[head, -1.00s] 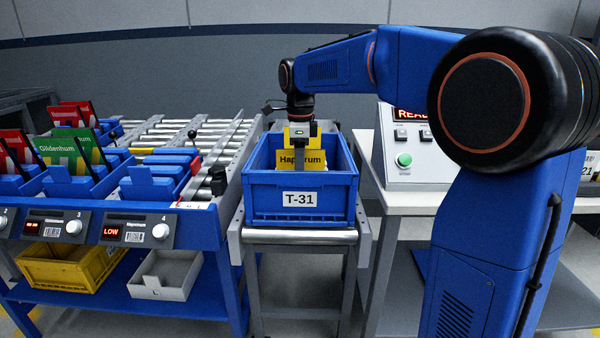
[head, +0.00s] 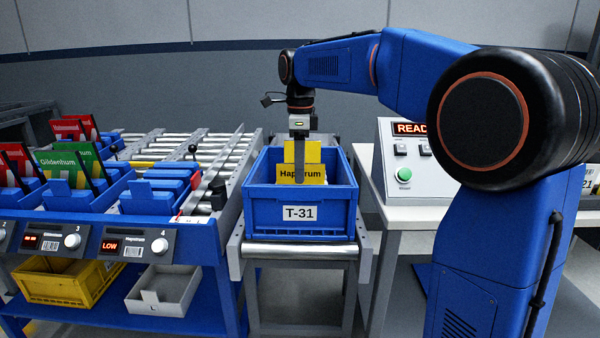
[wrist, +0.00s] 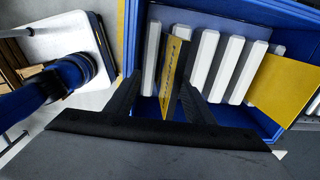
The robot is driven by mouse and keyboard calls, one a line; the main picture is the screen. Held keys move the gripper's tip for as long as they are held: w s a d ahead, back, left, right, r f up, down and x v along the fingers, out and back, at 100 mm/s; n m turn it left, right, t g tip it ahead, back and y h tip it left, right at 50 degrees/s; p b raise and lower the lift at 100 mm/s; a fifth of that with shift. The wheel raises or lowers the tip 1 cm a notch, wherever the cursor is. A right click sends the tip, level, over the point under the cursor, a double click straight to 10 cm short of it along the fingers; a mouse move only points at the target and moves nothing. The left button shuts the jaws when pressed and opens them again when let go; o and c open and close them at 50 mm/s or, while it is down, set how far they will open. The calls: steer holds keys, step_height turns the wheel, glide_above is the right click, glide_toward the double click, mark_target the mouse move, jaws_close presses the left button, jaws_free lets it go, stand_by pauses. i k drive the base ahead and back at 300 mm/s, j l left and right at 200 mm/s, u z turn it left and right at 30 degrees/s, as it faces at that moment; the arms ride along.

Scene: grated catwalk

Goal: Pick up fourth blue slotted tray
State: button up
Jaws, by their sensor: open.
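The fourth blue slotted tray (head: 152,198) sits on the sloped rack above the panel numbered 4, whose display reads LOW. No coloured card stands in its front; blue slotted parts lie behind it. My gripper (head: 299,158) is over the blue tote T-31 (head: 265,220), well right of that tray, pointing down. In the wrist view my gripper (wrist: 165,95) is open, its fingers either side of a yellow card (wrist: 174,75). Whether they touch it I cannot tell. The yellow Hapatrum card (head: 300,174) stands in the tote in the head view.
Trays with green cards (head: 66,168) and red cards (head: 72,128) stand left of the fourth tray. A black knob lever (head: 218,194) and rail are at its right. Yellow (head: 55,283) and grey (head: 163,290) bins sit below. A control box (head: 408,165) stands right of the tote.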

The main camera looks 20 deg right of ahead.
mark_target(163, 189)
steer(key=i+j, duration=0.1)
steer(key=j, duration=0.7)
steer(key=i+j, duration=0.15)
steer(key=j, duration=0.25)
